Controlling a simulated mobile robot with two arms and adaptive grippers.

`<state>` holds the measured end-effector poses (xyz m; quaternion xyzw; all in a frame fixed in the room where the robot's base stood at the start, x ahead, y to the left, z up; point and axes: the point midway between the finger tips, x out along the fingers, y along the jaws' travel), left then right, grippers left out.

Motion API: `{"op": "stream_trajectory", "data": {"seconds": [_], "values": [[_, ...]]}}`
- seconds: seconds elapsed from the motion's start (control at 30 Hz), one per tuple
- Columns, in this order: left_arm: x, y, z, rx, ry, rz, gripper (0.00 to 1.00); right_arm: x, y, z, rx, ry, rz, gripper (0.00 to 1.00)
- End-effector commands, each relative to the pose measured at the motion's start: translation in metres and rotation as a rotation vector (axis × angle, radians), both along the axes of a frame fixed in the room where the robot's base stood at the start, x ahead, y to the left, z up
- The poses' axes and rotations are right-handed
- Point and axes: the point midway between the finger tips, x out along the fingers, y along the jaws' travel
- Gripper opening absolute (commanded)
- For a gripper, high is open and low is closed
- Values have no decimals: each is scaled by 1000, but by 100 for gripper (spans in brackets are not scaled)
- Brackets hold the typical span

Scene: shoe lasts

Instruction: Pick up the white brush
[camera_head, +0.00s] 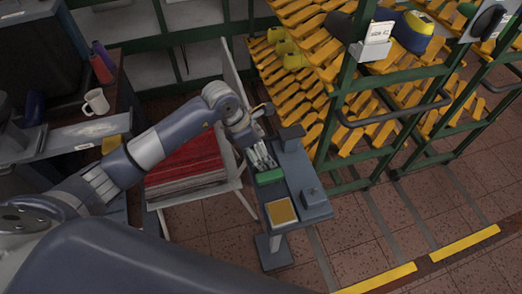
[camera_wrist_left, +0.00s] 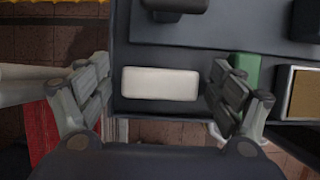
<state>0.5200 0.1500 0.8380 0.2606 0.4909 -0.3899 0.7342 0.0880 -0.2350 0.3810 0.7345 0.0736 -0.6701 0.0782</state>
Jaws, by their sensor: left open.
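The white brush shows in the left wrist view as a plain white block with rounded corners (camera_wrist_left: 160,84), lying on a grey surface. My left gripper (camera_wrist_left: 158,97) is open, with one finger to the left of the block and the other to its right. Both fingers look apart from it. In the head view my left gripper (camera_head: 262,150) is over the far part of a narrow grey stand (camera_head: 311,190); the brush is hard to make out there among the fingers. My right gripper is not in view.
A green item (camera_head: 270,176) and a tan-topped square pad (camera_head: 281,211) are on the stand, nearer than the gripper. A stack of red sheets (camera_head: 188,160) is to the left. A green-framed rack with yellow shelves (camera_head: 300,90) rises close behind and right.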

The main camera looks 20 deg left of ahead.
Motion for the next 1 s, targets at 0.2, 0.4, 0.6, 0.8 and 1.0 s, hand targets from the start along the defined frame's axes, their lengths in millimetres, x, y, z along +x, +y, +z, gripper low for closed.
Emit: {"op": "stream_trajectory", "data": {"seconds": [0.2,0.4,0.6,0.8,1.0], "values": [[0,0,0,0,0,0,65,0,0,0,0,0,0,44],[-2,-1,-2,0,4,-2,38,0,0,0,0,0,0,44],[-3,0,-3,1,9,-2,38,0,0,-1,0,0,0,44],[-2,0,8,2,5,-3,38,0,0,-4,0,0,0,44],[0,0,50,2,-4,-3,38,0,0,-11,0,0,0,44]]}}
